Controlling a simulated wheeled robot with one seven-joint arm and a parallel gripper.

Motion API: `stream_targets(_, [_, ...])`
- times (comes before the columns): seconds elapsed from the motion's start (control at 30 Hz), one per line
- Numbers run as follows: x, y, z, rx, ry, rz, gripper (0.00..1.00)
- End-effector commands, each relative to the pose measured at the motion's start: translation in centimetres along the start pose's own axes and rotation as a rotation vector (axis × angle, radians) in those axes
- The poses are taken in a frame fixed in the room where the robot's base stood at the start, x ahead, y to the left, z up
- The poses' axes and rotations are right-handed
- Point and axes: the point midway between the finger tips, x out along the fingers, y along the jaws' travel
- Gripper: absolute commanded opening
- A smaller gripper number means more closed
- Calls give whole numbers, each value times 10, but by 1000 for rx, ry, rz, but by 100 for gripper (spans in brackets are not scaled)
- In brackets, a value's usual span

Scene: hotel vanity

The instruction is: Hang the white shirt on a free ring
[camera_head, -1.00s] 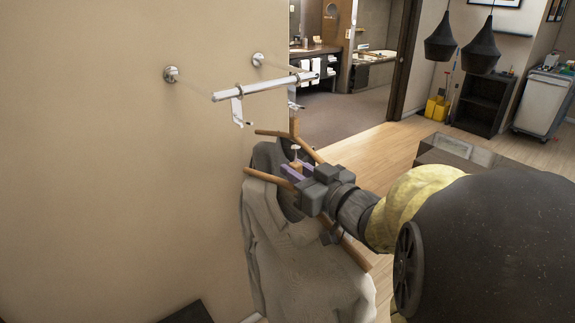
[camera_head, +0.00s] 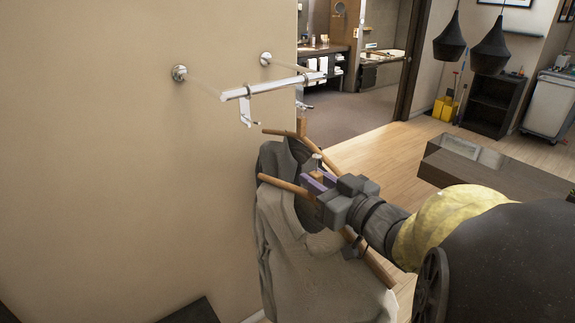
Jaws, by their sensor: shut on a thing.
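The white shirt (camera_head: 310,262) looks pale grey and hangs from a wooden hanger (camera_head: 282,186) in front of the wall. My gripper (camera_head: 315,178), with purple fingers, is shut on the upper middle of this hanger. The gripper covers part of the hanger, and its hook is hard to make out. A metal rail (camera_head: 275,87) stands out from the wall above and beyond the shirt. A ring with a pale hook-shaped piece (camera_head: 245,112) hangs near its left end, apart from my hanger. Another ring (camera_head: 305,78) is near its right end.
A second wooden hanger piece (camera_head: 282,132) and a dark grey garment (camera_head: 273,160) show just behind the shirt; how they hang is unclear. Two round wall mounts (camera_head: 179,73) support the rail. A dark low table (camera_head: 485,165) stands right. Floor lies open beyond.

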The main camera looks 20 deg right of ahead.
Motion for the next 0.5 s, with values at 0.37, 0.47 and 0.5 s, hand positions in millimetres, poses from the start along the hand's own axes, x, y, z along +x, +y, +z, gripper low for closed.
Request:
stream_targets(0.37, [-2,0,-1,0,2,0,0])
stream_targets(0.47, [0,1,2,1,1,-4,0])
stream_targets(0.5, [2,2,3,2,1,-6,0])
